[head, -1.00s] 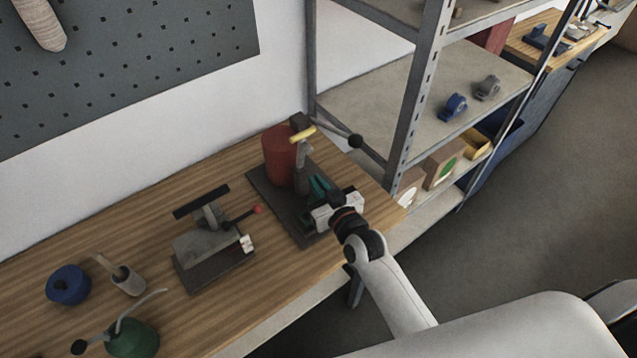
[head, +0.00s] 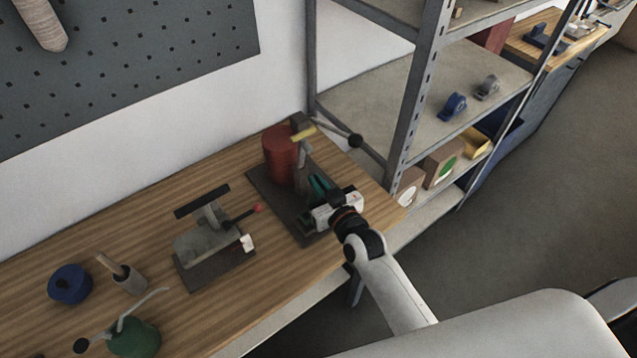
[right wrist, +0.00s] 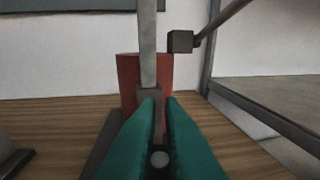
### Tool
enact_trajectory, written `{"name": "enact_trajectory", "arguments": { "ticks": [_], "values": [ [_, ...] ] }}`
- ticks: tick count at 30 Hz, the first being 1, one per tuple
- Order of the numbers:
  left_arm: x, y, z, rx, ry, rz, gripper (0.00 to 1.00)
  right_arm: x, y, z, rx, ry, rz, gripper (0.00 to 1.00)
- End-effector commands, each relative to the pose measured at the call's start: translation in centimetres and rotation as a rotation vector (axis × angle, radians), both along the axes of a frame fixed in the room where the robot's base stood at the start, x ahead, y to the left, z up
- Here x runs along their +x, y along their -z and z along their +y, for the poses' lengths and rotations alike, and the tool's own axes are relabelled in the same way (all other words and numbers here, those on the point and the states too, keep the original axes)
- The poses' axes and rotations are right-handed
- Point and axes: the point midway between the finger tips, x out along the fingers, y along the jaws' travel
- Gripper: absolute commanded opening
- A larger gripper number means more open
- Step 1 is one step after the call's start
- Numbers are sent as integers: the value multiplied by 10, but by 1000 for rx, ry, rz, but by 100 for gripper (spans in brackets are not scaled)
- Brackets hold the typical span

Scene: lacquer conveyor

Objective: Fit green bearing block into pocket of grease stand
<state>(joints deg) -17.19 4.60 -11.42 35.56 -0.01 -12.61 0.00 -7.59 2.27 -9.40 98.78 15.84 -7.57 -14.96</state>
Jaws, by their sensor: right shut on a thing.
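The grease stand (head: 283,209) is a dark base plate with a red cylinder (head: 281,155) and an upright grey post (head: 302,180). The post and cylinder also show ahead in the right wrist view. My right gripper (head: 317,184) reaches over the plate, its teal fingers pointing at the post's foot. In the right wrist view the fingers (right wrist: 161,100) converge, shut on the green bearing block, which they largely hide. A small dark green patch (head: 306,222) shows beside the hand; I cannot tell what it belongs to. The pocket is not clearly visible. My left gripper is out of view.
A grey press (head: 205,245) with a red-tipped lever stands left of the stand. A blue spool (head: 69,284), a grey cup (head: 128,280) and a green oil can (head: 133,338) are further left. A metal shelf upright (head: 412,110) rises on the right, close to the stand.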

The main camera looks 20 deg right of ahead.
Motion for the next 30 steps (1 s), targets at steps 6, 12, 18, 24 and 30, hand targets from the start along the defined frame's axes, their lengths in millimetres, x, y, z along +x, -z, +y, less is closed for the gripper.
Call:
{"name": "enact_trajectory", "arguments": {
  "ticks": [6, 12, 18, 24, 30],
  "values": [
    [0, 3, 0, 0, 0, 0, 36, 1, 3, 0, 1, 0, -4, 0],
    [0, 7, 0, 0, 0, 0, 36, 1, 8, 0, 1, 0, -4, 0],
    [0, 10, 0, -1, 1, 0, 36, 1, 13, 0, 1, 0, -4, 0],
    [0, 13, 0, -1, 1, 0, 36, 1, 17, 0, 1, 0, -4, 0],
    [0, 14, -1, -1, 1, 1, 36, 1, 19, 0, 1, 0, -4, 22]
  ]
}}
